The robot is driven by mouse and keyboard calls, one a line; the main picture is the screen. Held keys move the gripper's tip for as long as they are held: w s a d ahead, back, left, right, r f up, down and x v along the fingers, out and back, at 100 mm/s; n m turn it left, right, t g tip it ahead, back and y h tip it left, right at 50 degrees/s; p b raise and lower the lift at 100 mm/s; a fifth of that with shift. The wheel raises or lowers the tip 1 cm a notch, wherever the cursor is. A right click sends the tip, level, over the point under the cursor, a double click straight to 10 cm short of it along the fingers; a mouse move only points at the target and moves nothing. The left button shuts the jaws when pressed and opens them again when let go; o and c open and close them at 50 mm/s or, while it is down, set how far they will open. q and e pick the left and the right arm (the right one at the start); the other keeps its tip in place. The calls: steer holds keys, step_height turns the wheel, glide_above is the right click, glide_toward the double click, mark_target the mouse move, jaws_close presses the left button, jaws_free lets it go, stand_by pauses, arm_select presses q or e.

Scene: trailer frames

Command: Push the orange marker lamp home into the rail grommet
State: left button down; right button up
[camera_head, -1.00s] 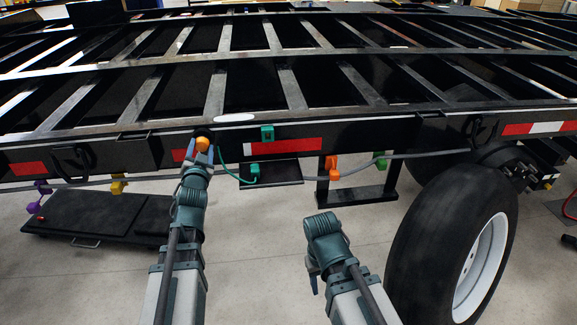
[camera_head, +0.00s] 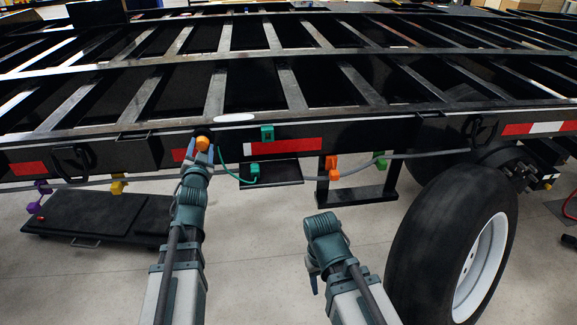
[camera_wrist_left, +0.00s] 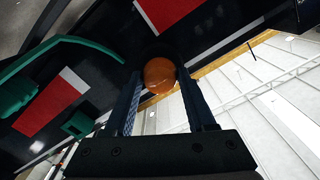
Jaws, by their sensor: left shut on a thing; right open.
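The orange marker lamp (camera_head: 203,143) is at the side rail (camera_head: 350,132) of the trailer frame, between the tips of my left gripper (camera_head: 201,152). In the left wrist view the lamp (camera_wrist_left: 159,75) is a round orange dome, and my left gripper (camera_wrist_left: 160,88) is shut on it with one finger on each side. A dark round shape shows just behind the lamp in that view. The grommet itself is hidden, so I cannot tell how deep the lamp sits. My right gripper (camera_head: 314,283) is open and empty, low in front of the trailer.
A green connector (camera_head: 267,132) sits on the rail, with a green cable and second plug (camera_head: 254,173) below. Orange (camera_head: 333,165), yellow (camera_head: 118,184) and purple (camera_head: 42,188) fittings hang along a grey line. A tyre (camera_head: 450,245) stands at right, a black creeper (camera_head: 95,217) at left.

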arm_select(q)
steer(key=shift+w+a, duration=0.1)
steer(key=shift+w, duration=0.35)
steer(key=shift+c, duration=0.7)
jaws_free()
steer(key=shift+s, duration=0.1)
